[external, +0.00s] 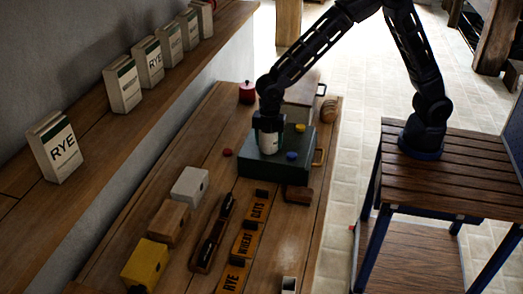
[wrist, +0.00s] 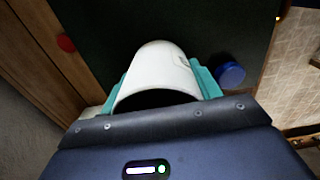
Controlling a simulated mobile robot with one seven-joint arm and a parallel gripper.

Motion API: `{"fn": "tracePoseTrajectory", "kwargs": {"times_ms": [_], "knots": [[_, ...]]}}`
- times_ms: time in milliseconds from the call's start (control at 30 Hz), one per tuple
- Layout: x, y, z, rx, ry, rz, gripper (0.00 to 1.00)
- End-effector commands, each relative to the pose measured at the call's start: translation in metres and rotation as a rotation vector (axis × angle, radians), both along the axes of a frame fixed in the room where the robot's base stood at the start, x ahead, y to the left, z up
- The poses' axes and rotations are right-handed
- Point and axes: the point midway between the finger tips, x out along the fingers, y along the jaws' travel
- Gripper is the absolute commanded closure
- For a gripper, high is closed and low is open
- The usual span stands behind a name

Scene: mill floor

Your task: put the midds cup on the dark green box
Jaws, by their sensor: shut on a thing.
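My gripper (external: 268,130) is shut on a white cup (external: 269,145), held upright over the dark green box (external: 262,172). In the wrist view the white cup (wrist: 155,65) sits between the teal fingers, with the dark green box top (wrist: 105,30) behind it. I cannot read any label that shows it is the midds cup. I cannot tell whether its bottom touches the box top. The far side of the cup is hidden by the gripper in the external view.
A blue disc (external: 292,155) and a yellow disc (external: 300,128) are on the box, close to the cup. A red pot (external: 247,92) stands behind. A red disc (external: 227,152) lies left of the box. Labelled blocks (external: 245,242) and coloured boxes (external: 146,263) fill the near bench.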

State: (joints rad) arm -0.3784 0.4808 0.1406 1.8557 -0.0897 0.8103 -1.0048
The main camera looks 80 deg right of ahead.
Motion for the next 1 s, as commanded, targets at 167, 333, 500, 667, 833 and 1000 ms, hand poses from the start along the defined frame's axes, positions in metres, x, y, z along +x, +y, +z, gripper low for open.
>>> {"fn": "tracePoseTrajectory", "kwargs": {"times_ms": [167, 333, 500, 667, 833, 1000], "knots": [[0.0, 0.0, 0.0, 0.0, 0.0, 0.0, 0.66], [0.0, 0.0, -0.002, 0.0, 0.0, 0.0, 0.3], [0.0, 0.0, -0.002, 0.0, 0.0, 0.0, 0.16], [0.0, 0.0, -0.002, 0.0, 0.0, 0.0, 0.16], [0.0, 0.0, 0.007, 0.001, 0.0, 0.0, 0.16], [0.0, 0.0, 0.034, 0.001, -0.002, 0.0, 0.16]]}}
